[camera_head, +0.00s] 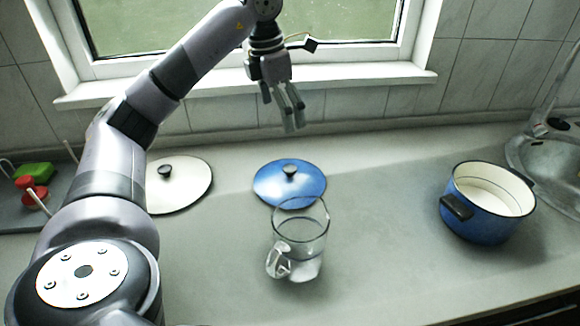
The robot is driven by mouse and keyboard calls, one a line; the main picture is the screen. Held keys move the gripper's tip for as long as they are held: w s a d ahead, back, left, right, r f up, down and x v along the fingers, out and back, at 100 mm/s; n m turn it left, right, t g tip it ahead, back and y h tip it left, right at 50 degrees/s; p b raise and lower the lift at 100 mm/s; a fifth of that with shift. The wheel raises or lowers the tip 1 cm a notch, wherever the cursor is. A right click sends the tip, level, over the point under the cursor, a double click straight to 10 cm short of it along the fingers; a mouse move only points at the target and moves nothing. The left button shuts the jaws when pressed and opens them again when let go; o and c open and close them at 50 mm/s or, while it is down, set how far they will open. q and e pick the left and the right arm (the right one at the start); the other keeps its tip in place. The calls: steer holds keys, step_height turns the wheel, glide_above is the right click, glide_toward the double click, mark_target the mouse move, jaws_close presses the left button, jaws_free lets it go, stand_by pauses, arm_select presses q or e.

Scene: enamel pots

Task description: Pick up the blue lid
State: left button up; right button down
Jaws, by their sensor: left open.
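The blue lid (272,184) lies flat on the counter near the middle, with a dark knob (290,171) on top. My left gripper (292,121) hangs above and behind the lid, near the wall, with its fingers pointing down. It is open, empty and apart from the lid. A clear glass (302,240) stands in front of the lid, and its rim overlaps the lid's front edge in the view. My right gripper does not show.
A white lid (188,190) with a dark knob lies left of the blue lid, partly behind my left arm. A blue pot (480,220) stands at the right, beside the sink (545,160). Red and green items (32,172) are at the far left. The counter between glass and pot is clear.

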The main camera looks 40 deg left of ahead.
arm_select(q)
glide_toward(289, 168)
steer(key=f, duration=0.4)
steer(key=shift+w+d+f, duration=0.25)
steer(key=shift+w, duration=0.1)
steer(key=shift+f, duration=0.45)
steer(key=f, duration=0.3)
steer(key=w+f, duration=0.1)
steer(key=shift+d+f+p, duration=0.1)
steer(key=shift+f+p, duration=0.25)
steer(key=shift+f, duration=0.05)
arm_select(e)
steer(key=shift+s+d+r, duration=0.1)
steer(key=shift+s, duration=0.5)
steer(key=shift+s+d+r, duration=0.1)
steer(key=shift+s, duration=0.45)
arm_select(q)
steer(key=shift+s, duration=0.1)
steer(key=shift+c, duration=0.4)
